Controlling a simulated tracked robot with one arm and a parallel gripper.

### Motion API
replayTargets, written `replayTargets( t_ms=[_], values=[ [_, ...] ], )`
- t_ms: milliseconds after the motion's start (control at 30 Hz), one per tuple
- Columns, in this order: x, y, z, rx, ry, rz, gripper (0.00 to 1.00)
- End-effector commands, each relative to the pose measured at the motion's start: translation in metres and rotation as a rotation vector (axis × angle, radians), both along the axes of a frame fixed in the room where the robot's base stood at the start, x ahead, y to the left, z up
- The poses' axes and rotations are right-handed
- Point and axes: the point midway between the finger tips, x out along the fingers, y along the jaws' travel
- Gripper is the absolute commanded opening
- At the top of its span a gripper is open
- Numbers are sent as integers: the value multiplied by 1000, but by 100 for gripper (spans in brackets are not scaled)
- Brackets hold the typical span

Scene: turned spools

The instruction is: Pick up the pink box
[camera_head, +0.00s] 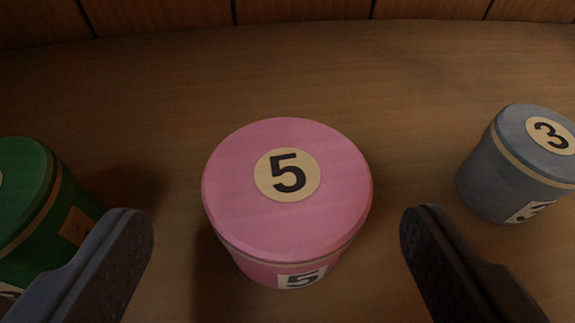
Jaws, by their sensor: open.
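The pink box (287,225) is round with a lid and stands upright on the wooden surface in the middle of the view. A cream disc with a black 5 is on its lid, and a pale label with a 5 is on its front side. My gripper (277,228) is open, with one dark finger to the left of the pink box and one to the right. There is a gap between each finger and the box in the picture. Nothing is held.
A green round box (30,215) stands at the left edge, partly cut off and partly behind the left finger. A grey-blue round box (500,175) marked 3 stands at the right. The wooden surface (300,70) behind is bare up to a dark panelled wall (300,10).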

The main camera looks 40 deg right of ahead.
Motion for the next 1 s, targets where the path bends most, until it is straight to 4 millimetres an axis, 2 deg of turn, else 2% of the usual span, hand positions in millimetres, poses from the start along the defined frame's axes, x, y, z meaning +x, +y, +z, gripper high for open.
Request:
replayTargets(
  t_ms=[200, 400, 633, 667, 800, 833, 1000],
  values=[
    [17, -19, -14, -3, -5, 0, 76],
    [31, -28, -20, -1, -2, 1, 76],
    [32, -29, -19, -1, -2, 2, 76],
    [32, -29, -19, -1, -2, 2, 71],
    [33, -29, -19, -1, -1, 2, 32],
    [32, -28, -19, -1, -1, 2, 28],
    [32, -28, -19, -1, -1, 2, 28]
  ],
)
